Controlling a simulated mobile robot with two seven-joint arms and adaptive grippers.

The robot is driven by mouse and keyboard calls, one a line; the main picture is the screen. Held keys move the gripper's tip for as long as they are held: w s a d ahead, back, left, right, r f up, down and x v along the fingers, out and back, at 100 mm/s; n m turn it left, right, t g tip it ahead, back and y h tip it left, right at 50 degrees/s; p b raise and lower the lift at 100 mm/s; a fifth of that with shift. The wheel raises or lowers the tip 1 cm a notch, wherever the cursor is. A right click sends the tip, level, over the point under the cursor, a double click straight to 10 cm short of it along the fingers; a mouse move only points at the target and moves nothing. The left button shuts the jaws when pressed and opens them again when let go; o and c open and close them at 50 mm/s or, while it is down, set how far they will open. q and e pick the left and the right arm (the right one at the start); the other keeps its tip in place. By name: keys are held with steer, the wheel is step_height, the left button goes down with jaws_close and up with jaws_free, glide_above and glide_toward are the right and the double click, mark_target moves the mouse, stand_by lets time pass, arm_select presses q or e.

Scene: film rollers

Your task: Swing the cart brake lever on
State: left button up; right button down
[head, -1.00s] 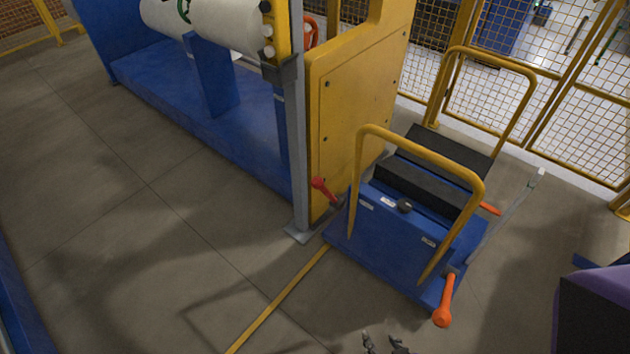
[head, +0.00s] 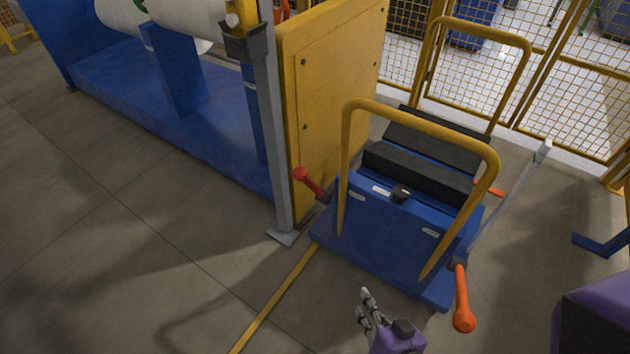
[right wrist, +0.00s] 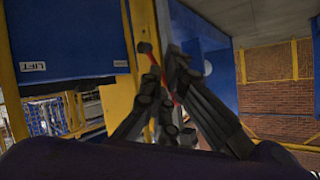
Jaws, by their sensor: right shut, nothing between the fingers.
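The blue cart (head: 385,235) with yellow hoop handles stands right of centre in the head view. A red-knobbed lever (head: 307,181) sticks out at its left side, and an orange lever (head: 462,298) hangs at its front right corner. I cannot tell from the labels which is the brake lever. My right gripper (head: 368,297) is shut and empty, in front of the cart and apart from both levers. In the right wrist view its fingers (right wrist: 163,75) partly hide a red lever (right wrist: 149,55) beyond them, near a blue panel marked LIFT (right wrist: 70,40). My left gripper is out of view.
A yellow machine panel (head: 325,95) and a grey post (head: 275,150) stand close to the cart's left. A yellow mesh fence (head: 575,95) runs behind it. Another orange lever (head: 487,188) shows at the cart's far right. The floor (head: 130,270) at front left is clear.

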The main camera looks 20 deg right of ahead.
steer(key=w+m+t+b, duration=0.45)
steer(key=w+b, duration=0.45)
steer(key=w, duration=0.6)
steer(key=w+d+r+m+t+h+b, duration=0.1)
steer(key=w+r+m+t+b, duration=0.2)
steer(key=w+r, duration=0.55)
steer(key=w+d+r+m+t+b, duration=0.1)
steer(key=w+r+m+t+b, duration=0.15)
steer(key=w+r+b, duration=0.65)
steer(key=w+a+f+p, duration=0.2)
steer(key=a+f, duration=0.1)
steer(key=f, duration=0.3)
steer(key=shift+f+n+t, duration=0.35)
steer(key=shift+n+t, duration=0.05)
steer(key=shift+s, duration=0.1)
